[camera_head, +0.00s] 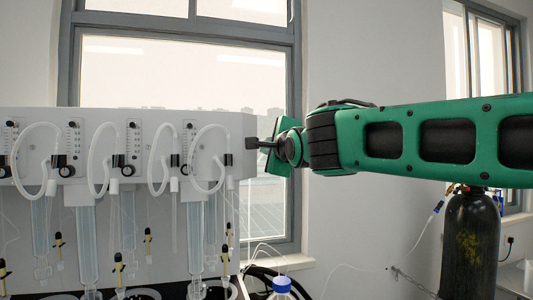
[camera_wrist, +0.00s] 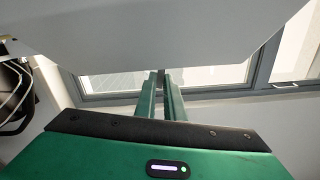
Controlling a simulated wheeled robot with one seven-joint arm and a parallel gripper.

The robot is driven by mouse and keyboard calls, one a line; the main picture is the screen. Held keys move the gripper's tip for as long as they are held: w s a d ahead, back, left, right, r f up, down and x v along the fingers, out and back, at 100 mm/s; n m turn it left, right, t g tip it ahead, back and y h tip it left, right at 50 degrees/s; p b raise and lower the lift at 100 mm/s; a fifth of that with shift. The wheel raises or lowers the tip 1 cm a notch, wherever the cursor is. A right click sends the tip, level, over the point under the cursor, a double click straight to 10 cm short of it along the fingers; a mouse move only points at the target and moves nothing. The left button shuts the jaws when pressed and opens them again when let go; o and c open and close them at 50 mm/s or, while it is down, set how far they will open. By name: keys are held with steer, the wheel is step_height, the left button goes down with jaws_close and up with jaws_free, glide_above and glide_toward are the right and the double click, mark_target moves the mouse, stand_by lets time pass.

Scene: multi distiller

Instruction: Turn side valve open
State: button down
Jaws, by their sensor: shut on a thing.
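The white distiller panel (camera_head: 130,122) fills the left of the head view. A small dark side valve (camera_head: 252,143) sticks out of its right side face. My gripper (camera_head: 268,147) is at this side face, at the valve's height, reaching in from the right. In the wrist view my gripper (camera_wrist: 162,78) has its two green fingers close together, with a thin dark piece of the side valve (camera_wrist: 160,77) between their tips. The pale panel (camera_wrist: 160,30) hangs just above the fingers there. The valve is mostly hidden by the fingers, so its angle cannot be told.
Several glass tubes and white hoses hang on the panel's front. A blue-capped bottle (camera_head: 282,285) stands below my gripper. A black gas cylinder (camera_head: 470,240) stands at the right, below my arm. A window (camera_head: 185,75) is behind. Dark cables (camera_wrist: 15,90) show at the left of the wrist view.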

steer(key=shift+r+n, duration=0.25)
steer(key=shift+n, duration=1.15)
steer(key=c, duration=1.8)
jaws_free()
steer(key=shift+c, duration=0.2)
steer(key=shift+r, duration=0.1)
steer(key=s+d, duration=0.2)
steer(key=s, duration=0.8)
steer(key=shift+s, duration=0.25)
